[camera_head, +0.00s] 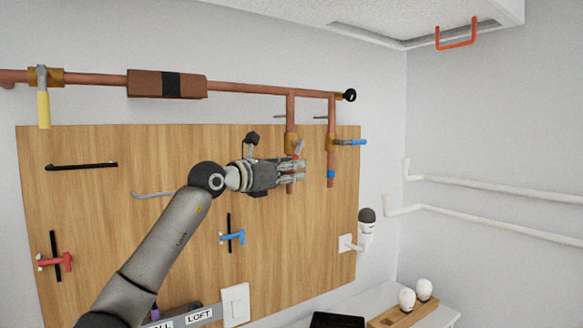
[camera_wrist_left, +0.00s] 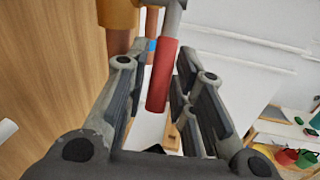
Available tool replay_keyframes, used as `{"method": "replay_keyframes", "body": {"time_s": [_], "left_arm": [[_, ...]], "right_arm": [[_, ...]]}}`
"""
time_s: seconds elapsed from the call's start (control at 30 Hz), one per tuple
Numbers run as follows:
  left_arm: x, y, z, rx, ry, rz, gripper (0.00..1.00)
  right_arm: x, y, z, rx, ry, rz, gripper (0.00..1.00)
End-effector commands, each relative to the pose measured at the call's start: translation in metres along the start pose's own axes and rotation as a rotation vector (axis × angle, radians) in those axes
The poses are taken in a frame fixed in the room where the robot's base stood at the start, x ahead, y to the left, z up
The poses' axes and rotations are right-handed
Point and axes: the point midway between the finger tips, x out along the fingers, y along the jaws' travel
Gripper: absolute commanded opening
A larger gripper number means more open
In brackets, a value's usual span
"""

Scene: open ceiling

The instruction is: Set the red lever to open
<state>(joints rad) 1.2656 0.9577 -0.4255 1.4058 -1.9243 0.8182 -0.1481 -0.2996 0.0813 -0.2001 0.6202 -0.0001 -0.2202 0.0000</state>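The red lever (camera_wrist_left: 162,78) is a red-sleeved handle on a grey stem beside a brass valve body (camera_wrist_left: 118,12). My left gripper (camera_head: 298,171) is at the lever. In the left wrist view, the fingers of the left gripper (camera_wrist_left: 165,75) stand apart on either side of the red sleeve, with a visible gap on the right. Contact on the left side is unclear. My right gripper is not in view.
A blue lever (camera_head: 352,142) sits on the neighbouring pipe, close right of my gripper. A yellow lever (camera_head: 43,108) hangs at far left. Red (camera_head: 62,262) and blue (camera_head: 234,237) handles are lower on the wooden board (camera_head: 110,215). A white table (camera_head: 375,300) stands lower right.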

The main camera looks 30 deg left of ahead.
Motion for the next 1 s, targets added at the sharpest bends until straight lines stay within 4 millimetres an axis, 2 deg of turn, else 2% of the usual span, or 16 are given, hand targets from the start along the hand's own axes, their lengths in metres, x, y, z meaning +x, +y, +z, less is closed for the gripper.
{"method": "replay_keyframes", "body": {"time_s": [0.13,0.3,0.67,1.0], "left_arm": [[0.0,0.0,0.0,0.0,0.0,0.0,0.23],[0.0,0.0,0.0,0.0,0.0,0.0,0.01],[0.0,0.0,-0.002,-0.002,-0.008,0.0,0.0],[0.013,-0.004,-0.012,-0.037,-0.196,0.015,0.0]], "right_arm": [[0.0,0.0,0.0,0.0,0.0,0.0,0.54],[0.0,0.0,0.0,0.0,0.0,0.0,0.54],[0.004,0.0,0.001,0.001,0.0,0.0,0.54],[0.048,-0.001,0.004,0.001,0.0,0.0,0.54]]}}
